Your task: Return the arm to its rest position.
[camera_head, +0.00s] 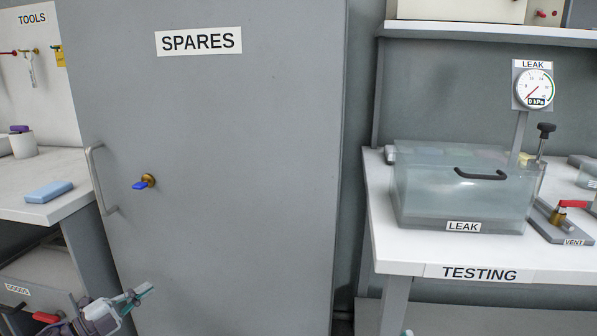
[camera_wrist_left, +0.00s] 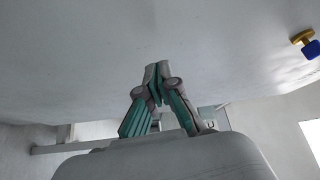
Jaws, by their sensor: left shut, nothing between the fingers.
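My left gripper (camera_head: 138,294) is low at the left in the head view, in front of the lower part of the grey SPARES cabinet door (camera_head: 240,180). It is shut and empty. In the left wrist view, the fingers of my left gripper (camera_wrist_left: 156,82) meet at their tips, with a grey surface beyond them. A lock with a blue key (camera_head: 143,184) sits on the cabinet door above the gripper, and the blue key (camera_wrist_left: 311,48) also shows at the upper right in the left wrist view. My right gripper is not in view.
The cabinet has a vertical handle (camera_head: 97,180) at its left. A bench with a blue block (camera_head: 48,192) stands at the left. The TESTING table (camera_head: 400,250) at the right bears a clear LEAK tank (camera_head: 425,195), a gauge (camera_head: 535,88) and a red-handled VENT valve (camera_head: 572,204).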

